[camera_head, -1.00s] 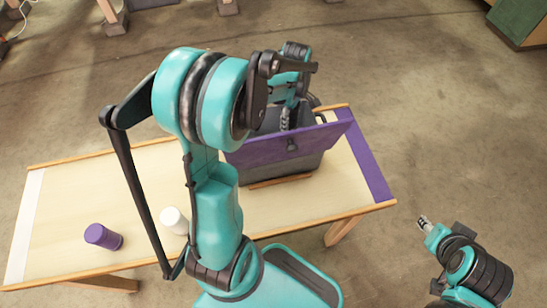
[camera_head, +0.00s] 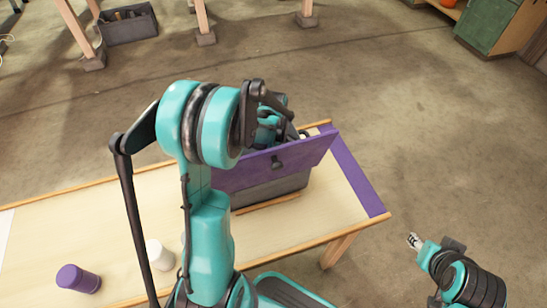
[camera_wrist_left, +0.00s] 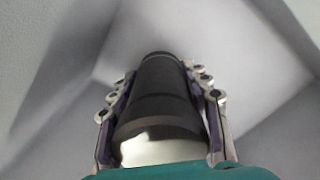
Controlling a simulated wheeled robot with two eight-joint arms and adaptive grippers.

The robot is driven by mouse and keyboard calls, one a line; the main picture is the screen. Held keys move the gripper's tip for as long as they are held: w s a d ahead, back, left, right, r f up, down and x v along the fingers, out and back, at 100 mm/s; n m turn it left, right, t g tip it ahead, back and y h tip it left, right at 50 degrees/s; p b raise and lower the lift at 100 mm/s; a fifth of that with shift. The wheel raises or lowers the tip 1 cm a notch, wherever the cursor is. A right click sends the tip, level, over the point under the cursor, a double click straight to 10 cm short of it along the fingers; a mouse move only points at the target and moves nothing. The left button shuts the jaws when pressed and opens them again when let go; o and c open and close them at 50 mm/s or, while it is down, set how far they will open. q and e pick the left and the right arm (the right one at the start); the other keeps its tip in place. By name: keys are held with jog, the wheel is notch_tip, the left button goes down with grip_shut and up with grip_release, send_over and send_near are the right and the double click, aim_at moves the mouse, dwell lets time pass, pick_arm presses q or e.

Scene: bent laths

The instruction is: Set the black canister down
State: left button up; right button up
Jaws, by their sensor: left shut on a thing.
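The black canister (camera_wrist_left: 162,100) shows in the left wrist view, with a pale, shiny band at its near end. My left gripper (camera_wrist_left: 158,76) is shut on it, one finger along each side. Smooth grey walls surround them, blurred. In the head view, my left arm reaches over a grey box (camera_head: 285,188) with a raised purple panel (camera_head: 250,168), which hides the canister and most of the gripper. I cannot tell whether the canister touches the box floor. My right gripper (camera_head: 415,241) is off the table's right side, apart from everything; its fingers are too small to read.
The box stands on a pale wooden table (camera_head: 110,220) near a purple strip (camera_head: 358,180) at the right end. My left arm covers part of the middle.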

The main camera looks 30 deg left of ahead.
pick_arm(q)
jog(key=shift+f, duration=0.2)
jog(key=o, duration=1.3)
jog(key=shift+o, duration=0.2)
jog(key=shift+r, duration=0.1)
jog(key=shift+r, duration=0.3)
notch_tip(320, 180, up, 12)
jog(key=p, duration=0.4)
jog(key=shift+f+p, duration=0.2)
jog(key=shift+p, duration=0.15)
